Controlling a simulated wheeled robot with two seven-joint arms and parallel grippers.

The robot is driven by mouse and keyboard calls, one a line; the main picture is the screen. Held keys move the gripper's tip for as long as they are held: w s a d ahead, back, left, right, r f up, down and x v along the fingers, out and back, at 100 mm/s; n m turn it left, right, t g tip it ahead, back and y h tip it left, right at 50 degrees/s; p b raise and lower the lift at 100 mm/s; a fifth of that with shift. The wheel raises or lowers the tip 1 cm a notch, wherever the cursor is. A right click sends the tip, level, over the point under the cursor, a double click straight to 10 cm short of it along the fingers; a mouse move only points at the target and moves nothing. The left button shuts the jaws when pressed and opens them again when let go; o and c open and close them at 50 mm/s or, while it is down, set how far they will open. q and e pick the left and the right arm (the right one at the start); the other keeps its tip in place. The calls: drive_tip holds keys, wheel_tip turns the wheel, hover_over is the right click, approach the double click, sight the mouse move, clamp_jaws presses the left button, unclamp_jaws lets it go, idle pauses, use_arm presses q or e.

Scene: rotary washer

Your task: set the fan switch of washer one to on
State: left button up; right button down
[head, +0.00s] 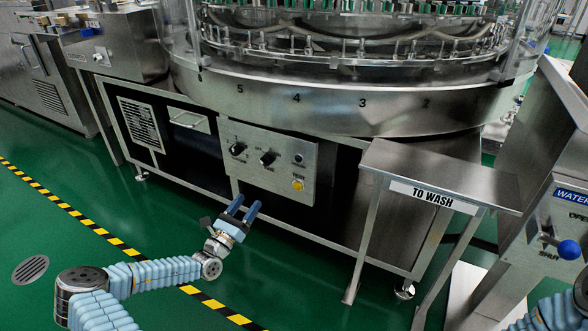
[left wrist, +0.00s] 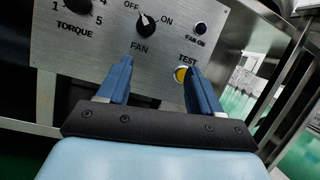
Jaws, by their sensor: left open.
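The fan switch is a black knob (head: 267,158) on the washer's steel control panel (head: 283,181). In the left wrist view the fan knob (left wrist: 146,27) has OFF at its upper left and ON at its right. Its white mark points up and left, towards OFF. My left gripper (head: 245,206) is open and empty, in front of and below the panel. In the left wrist view its two blue fingers (left wrist: 159,66) stand apart below the knob, and they do not appear to touch it. My right gripper is out of view.
The torque knob (head: 236,149) is left of the fan knob. The fan-on lamp (head: 299,158) and yellow test button (head: 298,185) are to the right. A steel stand marked TO WASH (head: 434,196) stands right of the panel. Green floor is open in front.

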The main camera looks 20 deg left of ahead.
sight(263, 164)
use_arm(q)
drive_tip(key=shift+n+y, duration=0.5)
drive_tip(key=shift+n, duration=0.1)
drive_tip(key=x, duration=0.4)
drive_tip(key=a+b+x, duration=0.1)
drive_tip(key=x, duration=0.4)
drive_tip(key=a+b+x, duration=0.1)
drive_tip(key=x, duration=0.4)
drive_tip(key=shift+a+r, duration=0.15)
drive_tip(key=shift+r, duration=0.2)
drive_tip(key=shift+s, duration=0.1)
drive_tip(key=c, duration=1)
drive_tip(key=shift+c, duration=0.2)
